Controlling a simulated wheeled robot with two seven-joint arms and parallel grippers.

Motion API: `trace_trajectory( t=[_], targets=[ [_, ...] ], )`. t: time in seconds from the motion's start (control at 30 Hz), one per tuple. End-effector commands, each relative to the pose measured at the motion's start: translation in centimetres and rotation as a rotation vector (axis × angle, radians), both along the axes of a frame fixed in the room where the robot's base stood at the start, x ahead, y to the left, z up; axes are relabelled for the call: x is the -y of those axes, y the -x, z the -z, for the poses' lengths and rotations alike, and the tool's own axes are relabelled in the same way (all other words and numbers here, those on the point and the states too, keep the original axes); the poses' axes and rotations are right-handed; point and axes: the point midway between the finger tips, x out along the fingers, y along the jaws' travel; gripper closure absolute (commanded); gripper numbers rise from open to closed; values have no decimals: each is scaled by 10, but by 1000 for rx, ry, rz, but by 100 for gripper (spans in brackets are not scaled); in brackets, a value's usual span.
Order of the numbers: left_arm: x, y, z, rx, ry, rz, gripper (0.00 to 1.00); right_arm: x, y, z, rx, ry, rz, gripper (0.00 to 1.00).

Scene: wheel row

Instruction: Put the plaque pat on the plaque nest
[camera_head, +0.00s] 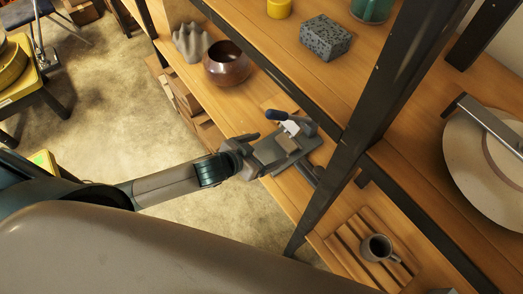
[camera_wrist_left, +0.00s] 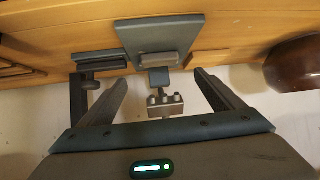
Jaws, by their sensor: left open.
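My left gripper (camera_head: 272,146) is open at the front edge of the wooden shelf, low over a flat grey plate (camera_head: 300,160). In the left wrist view the gripper (camera_wrist_left: 165,88) has its two fingers spread apart. The grey plate (camera_wrist_left: 160,28) lies on the shelf beyond the fingertips, with a smaller grey block (camera_wrist_left: 158,65) on it. A small metal piece with several pegs (camera_wrist_left: 165,106) shows between the fingers, with gaps on both sides. I cannot tell which of these is the plaque pat and which the plaque nest. My right gripper is not in view.
A brown bowl (camera_head: 227,64) and a grey spiky object (camera_head: 191,42) stand farther along the shelf. A dark shelf post (camera_head: 350,150) rises just right of the gripper. A mug (camera_head: 377,247) stands on a slatted board.

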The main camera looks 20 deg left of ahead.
Motion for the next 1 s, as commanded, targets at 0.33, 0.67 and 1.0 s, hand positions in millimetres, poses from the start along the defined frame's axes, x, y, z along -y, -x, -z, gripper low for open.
trace_trajectory(
  t=[0.33, 0.67, 1.0],
  targets=[
    [-9, 17, -13, 1, -1, 0, 13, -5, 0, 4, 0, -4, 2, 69],
    [-9, 17, -14, 1, -1, 0, 13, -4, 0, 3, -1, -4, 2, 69],
    [-9, 17, -14, 2, -1, 0, 13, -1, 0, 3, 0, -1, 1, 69]
  ],
)
